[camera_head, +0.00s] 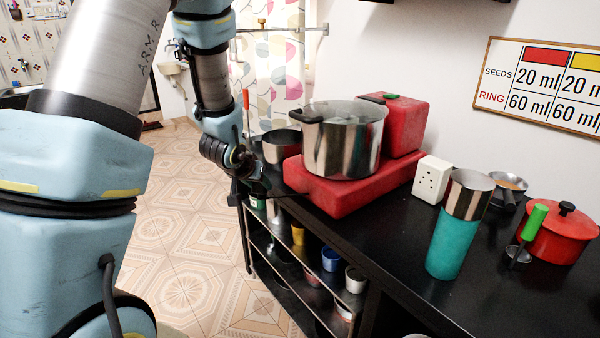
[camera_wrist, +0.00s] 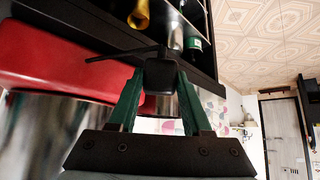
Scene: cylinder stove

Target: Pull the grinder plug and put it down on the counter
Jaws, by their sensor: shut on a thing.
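My gripper (camera_wrist: 160,82) has green fingers, shut on a black plug (camera_wrist: 162,73) in the wrist view. A thin dark rod or cord stretches left from the plug. In the head view my gripper (camera_head: 256,183) is at the counter's far left end, beside the red stove base; the plug is too dark and small there to make out. The black counter (camera_head: 400,236) runs along the wall. A white socket box (camera_head: 432,179) stands on it, with nothing plugged into its visible face. A teal cylinder with a steel top (camera_head: 452,245), perhaps the grinder, stands in front of it.
A steel pot (camera_head: 342,143) sits on the red stove base (camera_head: 330,197), with a red block (camera_head: 404,122) behind. A dark pan (camera_head: 282,147) is close to my gripper. A red lidded pot (camera_head: 562,237) and a green-handled ladle (camera_head: 533,222) are at right. Open shelves with cups lie below.

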